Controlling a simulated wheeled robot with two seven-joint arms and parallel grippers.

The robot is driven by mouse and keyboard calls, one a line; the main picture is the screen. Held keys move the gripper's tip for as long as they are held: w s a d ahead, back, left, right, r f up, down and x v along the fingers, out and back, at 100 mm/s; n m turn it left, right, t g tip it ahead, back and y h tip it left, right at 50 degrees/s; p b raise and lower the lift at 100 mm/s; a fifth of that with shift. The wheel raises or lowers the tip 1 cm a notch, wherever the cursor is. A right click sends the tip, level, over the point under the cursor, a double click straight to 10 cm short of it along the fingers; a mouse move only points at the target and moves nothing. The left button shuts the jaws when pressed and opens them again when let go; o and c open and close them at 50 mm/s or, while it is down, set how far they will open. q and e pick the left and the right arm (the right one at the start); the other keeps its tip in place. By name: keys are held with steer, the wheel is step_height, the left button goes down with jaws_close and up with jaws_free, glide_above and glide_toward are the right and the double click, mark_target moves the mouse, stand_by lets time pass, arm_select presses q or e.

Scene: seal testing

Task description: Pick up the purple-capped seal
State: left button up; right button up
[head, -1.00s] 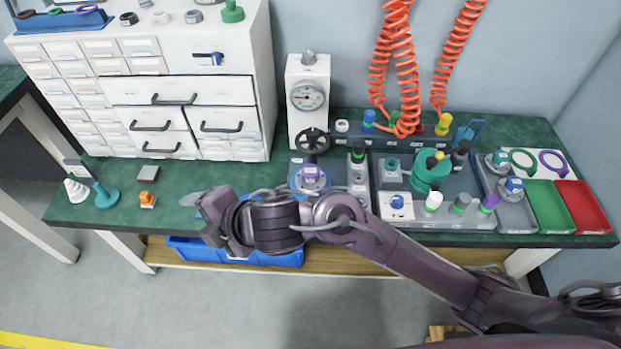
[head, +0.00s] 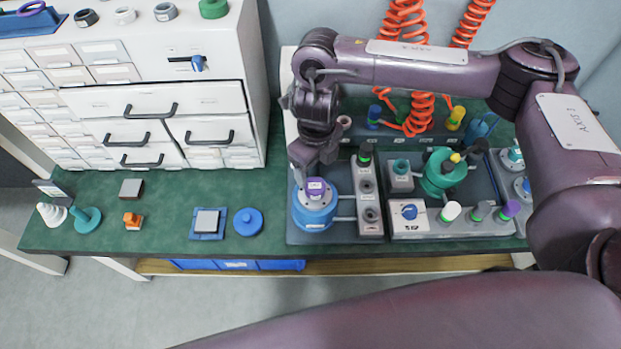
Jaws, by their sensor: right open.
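A purple cap (head: 316,187) sits on top of a round blue fixture (head: 314,211) at the middle of the green bench. A second purple-topped piece (head: 509,210) lies tilted at the right end of a row on the grey tray; I cannot tell from its label which is the seal. My right gripper (head: 312,172) points down just above and behind the purple cap on the blue fixture. It is open and appears empty; whether its fingers touch the cap is hard to tell. My left gripper is not in view.
A white drawer cabinet (head: 165,105) stands at the left. A teal valve-like part (head: 440,180) is farther right. A blue disc (head: 248,222) and a square plate (head: 207,222) lie left, with bare bench around them.

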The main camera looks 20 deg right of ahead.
mark_target(315, 185)
steer(key=f, duration=0.1)
steer(key=s+f, duration=0.1)
steer(key=f, duration=0.1)
steer(key=shift+s+a, duration=0.1)
step_height(315, 185, down, 2)
steer(key=shift+f+b, duration=0.25)
steer(key=shift+b, duration=0.15)
steer(key=shift+f, duration=0.7)
steer(key=c, duration=1.4)
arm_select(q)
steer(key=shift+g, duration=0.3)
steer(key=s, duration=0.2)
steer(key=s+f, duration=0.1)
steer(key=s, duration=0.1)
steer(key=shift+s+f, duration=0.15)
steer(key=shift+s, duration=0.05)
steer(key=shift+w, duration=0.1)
arm_select(e)
steer(key=shift+r, duration=0.15)
